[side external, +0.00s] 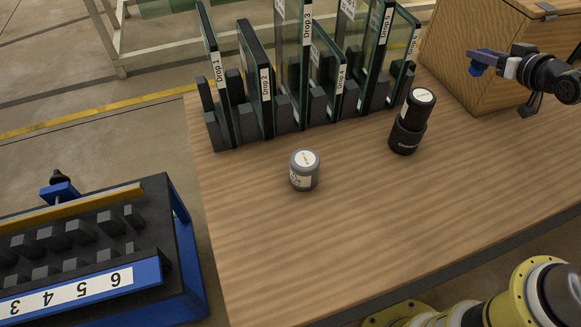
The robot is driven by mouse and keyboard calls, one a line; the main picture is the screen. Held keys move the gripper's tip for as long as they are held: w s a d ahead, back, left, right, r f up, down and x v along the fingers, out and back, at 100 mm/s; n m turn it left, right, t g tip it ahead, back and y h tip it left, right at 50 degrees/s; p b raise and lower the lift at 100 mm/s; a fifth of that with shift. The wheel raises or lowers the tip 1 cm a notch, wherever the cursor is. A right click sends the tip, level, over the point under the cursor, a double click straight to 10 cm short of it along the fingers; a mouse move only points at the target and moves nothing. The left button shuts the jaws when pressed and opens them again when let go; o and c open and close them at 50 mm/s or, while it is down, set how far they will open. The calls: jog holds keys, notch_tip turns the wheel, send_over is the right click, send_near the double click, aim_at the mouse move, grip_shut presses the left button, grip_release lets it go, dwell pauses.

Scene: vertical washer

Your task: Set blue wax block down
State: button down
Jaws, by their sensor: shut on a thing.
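My gripper (497,62) is at the upper right, in front of the wooden box and above the table. It is shut on a small blue block (477,69), which I take as the blue wax block. The block is held in the air, clear of the tabletop. The fingers partly cover the block, so its full shape is hidden.
A grey labelled jar (304,170) and a black cylinder in a holder (411,121) stand on the wooden table (330,240). Glass panels in a rack (310,75) line the back. A wooden box (465,45) is at right. A blue slotted rack (90,245) is left. The front middle is clear.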

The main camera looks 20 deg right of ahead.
jog(key=w+a+n+y, duration=0.3)
jog(key=a+y, duration=0.1)
jog(key=a, duration=2.2)
jog(key=s+a+n+y, duration=0.1)
jog(key=s+a, duration=0.5)
jog(key=a, duration=0.4)
jog(key=s+a+n+y, duration=0.2)
jog(key=s+a, duration=0.3)
jog(key=a, duration=0.5)
jog(key=shift+g, duration=0.4)
jog(key=w+a+f, duration=0.3)
jog(key=f, duration=0.1)
jog(key=w+a+f, duration=0.2)
jog(key=a+f, duration=0.1)
jog(key=f, duration=0.2)
jog(key=w+a+f, duration=0.3)
jog(key=f, duration=0.2)
jog(key=shift+w+a+f, duration=0.1)
jog(key=shift+w+a, duration=0.15)
jog(key=shift+w, duration=0.05)
jog(key=shift+w+a+f, duration=0.35)
jog(key=shift+w+f, duration=0.05)
jog(key=shift+f, duration=0.15)
jog(key=shift+a+f, duration=0.1)
jog(key=shift+f, duration=1.55)
